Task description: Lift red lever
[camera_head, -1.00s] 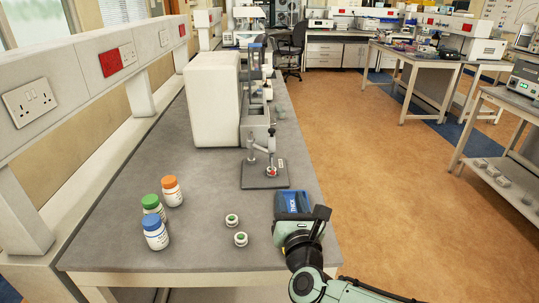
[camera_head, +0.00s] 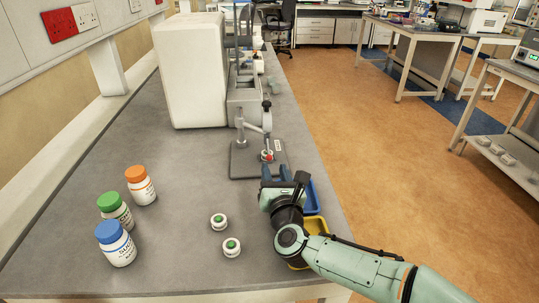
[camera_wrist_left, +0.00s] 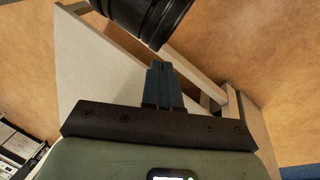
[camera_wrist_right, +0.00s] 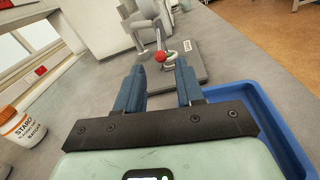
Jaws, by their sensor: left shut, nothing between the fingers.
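The red lever tip (camera_head: 267,155) is a small red knob low on the grey press (camera_head: 240,160) standing on the bench. The red knob (camera_wrist_right: 160,56) also shows in the right wrist view, just beyond and between the fingertips. My right gripper (camera_head: 275,172) is open and empty, its fingers pointing at the press from the near side. My left gripper (camera_wrist_left: 160,68) is shut and empty, away from the press, and does not show in the head view.
A blue tray (camera_head: 313,198) and a yellow tray (camera_head: 317,225) lie beneath my right arm. Two small green-centred round items (camera_head: 218,221) and three jars, orange-, green- and blue-capped (camera_head: 117,244), stand to the left. A large white box (camera_head: 188,75) stands behind.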

